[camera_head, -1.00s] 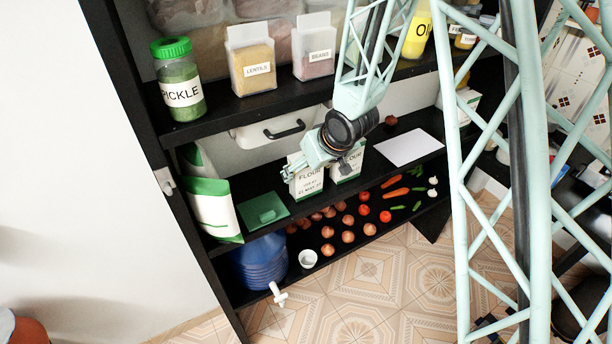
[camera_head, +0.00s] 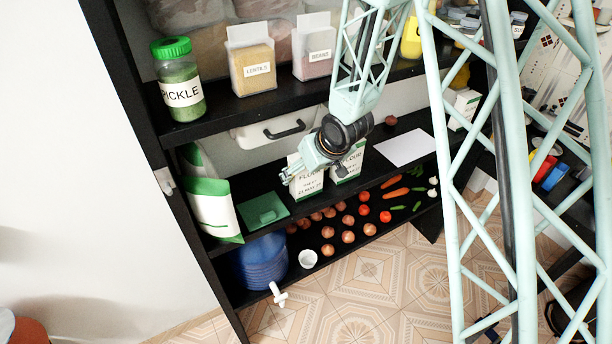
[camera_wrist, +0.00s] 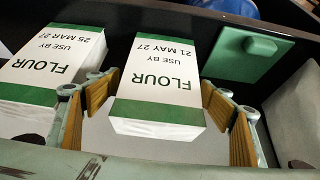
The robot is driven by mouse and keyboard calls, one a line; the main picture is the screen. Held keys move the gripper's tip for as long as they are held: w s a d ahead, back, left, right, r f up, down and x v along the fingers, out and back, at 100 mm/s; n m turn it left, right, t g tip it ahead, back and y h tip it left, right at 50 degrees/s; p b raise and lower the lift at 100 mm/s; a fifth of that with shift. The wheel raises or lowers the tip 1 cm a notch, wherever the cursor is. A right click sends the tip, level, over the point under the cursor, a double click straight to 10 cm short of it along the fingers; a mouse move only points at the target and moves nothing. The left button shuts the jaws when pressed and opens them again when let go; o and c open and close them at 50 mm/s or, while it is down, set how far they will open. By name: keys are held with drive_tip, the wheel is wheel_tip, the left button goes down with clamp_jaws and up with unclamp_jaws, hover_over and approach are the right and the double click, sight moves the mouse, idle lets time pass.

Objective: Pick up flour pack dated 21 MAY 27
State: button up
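The flour pack (camera_wrist: 158,75) dated 21 MAY 27 is a white box with green bands. In the wrist view it lies between the two tan finger pads of my open gripper (camera_wrist: 160,98). I cannot tell whether either pad touches it. In the head view this pack (camera_head: 309,186) stands on the middle shelf, partly behind my gripper (camera_head: 302,172). A second flour pack (camera_wrist: 52,65), dated 25 MAR 27, is just left of my left finger in the wrist view. It is right of the first pack in the head view (camera_head: 350,166).
A green square-lidded item (camera_head: 263,209) and a green-white bag (camera_head: 212,208) are left of the packs. A white sheet (camera_head: 405,147) lies to the right. The upper shelf, with a pickle jar (camera_head: 180,84) and lentils (camera_head: 252,65), is above.

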drive_tip(key=c, duration=1.1)
drive_tip(key=shift+o, duration=0.2)
drive_tip(key=shift+r, duration=0.25)
drive_tip(key=s+d+b, duration=0.4)
drive_tip(key=s+d, duration=0.3)
drive_tip(key=s, duration=0.6)
drive_tip(key=shift+d+r, duration=0.2)
drive_tip(key=shift+r, duration=0.25)
drive_tip(key=shift+s+b, duration=0.15)
drive_tip(key=shift+b, duration=0.25)
drive_tip(key=shift+s+d+b, duration=0.1)
drive_tip(key=shift+s+b, duration=0.2)
drive_tip(key=shift+b, duration=0.65)
drive_tip(key=shift+s+d+b, duration=0.1)
drive_tip(key=shift+b, duration=0.2)
